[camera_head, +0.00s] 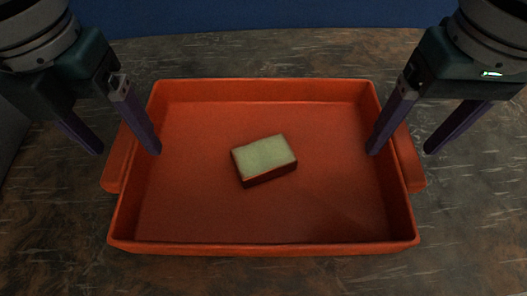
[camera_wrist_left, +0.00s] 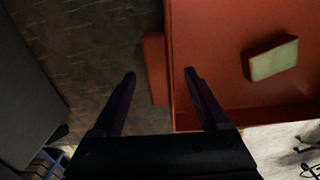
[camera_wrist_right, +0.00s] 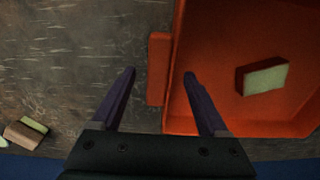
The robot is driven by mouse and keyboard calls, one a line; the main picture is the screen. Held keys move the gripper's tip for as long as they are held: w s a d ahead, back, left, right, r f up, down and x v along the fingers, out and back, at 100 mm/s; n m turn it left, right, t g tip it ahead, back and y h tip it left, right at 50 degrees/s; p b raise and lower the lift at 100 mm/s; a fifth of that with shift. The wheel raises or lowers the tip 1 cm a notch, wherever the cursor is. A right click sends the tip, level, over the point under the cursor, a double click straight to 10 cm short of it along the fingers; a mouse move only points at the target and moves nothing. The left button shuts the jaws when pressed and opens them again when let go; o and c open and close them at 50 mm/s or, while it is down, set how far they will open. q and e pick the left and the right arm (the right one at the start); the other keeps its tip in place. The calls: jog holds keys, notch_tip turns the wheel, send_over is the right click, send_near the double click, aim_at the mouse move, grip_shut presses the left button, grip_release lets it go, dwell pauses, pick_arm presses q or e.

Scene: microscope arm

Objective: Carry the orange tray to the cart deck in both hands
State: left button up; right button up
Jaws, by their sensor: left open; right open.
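The orange tray (camera_head: 200,235) lies flat on a dark mottled surface, with a handle on each short side. A block with a pale green top and reddish-brown side (camera_head: 264,158) sits inside it near the middle. My left gripper (camera_head: 128,152) is open over the left handle, one finger outside and one inside the tray wall. In the left wrist view the handle (camera_wrist_left: 155,68) shows between the fingers. My right gripper (camera_head: 400,153) is open over the right handle, its fingers likewise either side. That handle (camera_wrist_right: 159,68) shows between them in the right wrist view. Whether the fingers touch the tray is unclear.
The dark surface (camera_head: 470,220) is clear around the tray in the head view. A blue area (camera_head: 250,15) lies beyond its far edge. Small blocks (camera_wrist_right: 26,134) lie at the lower left of the right wrist view. A grey panel (camera_wrist_left: 25,95) stands left in the left wrist view.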

pick_arm(q)
jog(key=shift+f, duration=1.25)
pick_arm(e)
jog(key=shift+f, duration=1.25)
pick_arm(q)
jog(key=shift+c, duration=0.2)
pick_arm(e)
jog(key=shift+c, duration=0.2)
pick_arm(q)
grip_shut()
pick_arm(e)
grip_shut()
